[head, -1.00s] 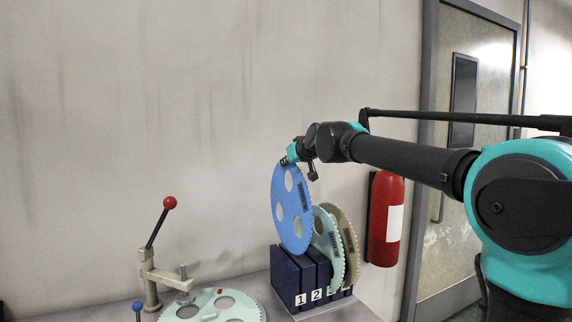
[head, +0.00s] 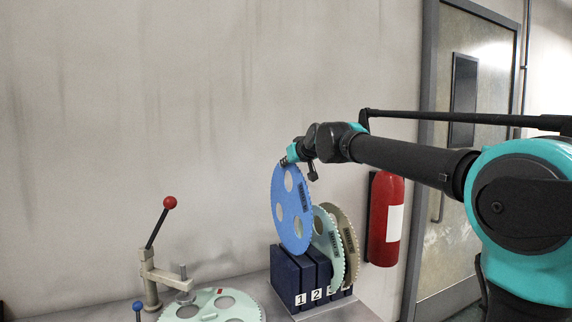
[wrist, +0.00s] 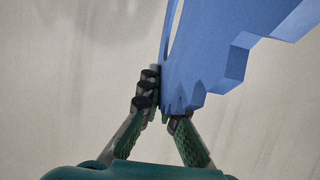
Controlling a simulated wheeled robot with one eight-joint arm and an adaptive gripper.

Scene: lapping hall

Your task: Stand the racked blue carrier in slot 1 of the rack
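The blue carrier (head: 291,222) is a toothed disc with round holes, upright above the left part of the rack. My gripper (head: 287,160) is shut on its top edge; in the wrist view the fingers (wrist: 163,112) pinch the rim of the blue carrier (wrist: 205,60). The dark blue rack (head: 287,278) has slots numbered on its front, with 1 and 2 readable. The carrier's lower edge is at the rack's top near slot 1; I cannot tell whether it is inside the slot. A pale green carrier (head: 337,266) and a tan carrier (head: 350,240) stand in slots further right.
A pale green disc (head: 190,312) lies flat at the front beside a lever fixture (head: 152,270) with a red knob (head: 169,202). A red extinguisher (head: 386,215) hangs on the wall right of the rack. The wall stands close behind.

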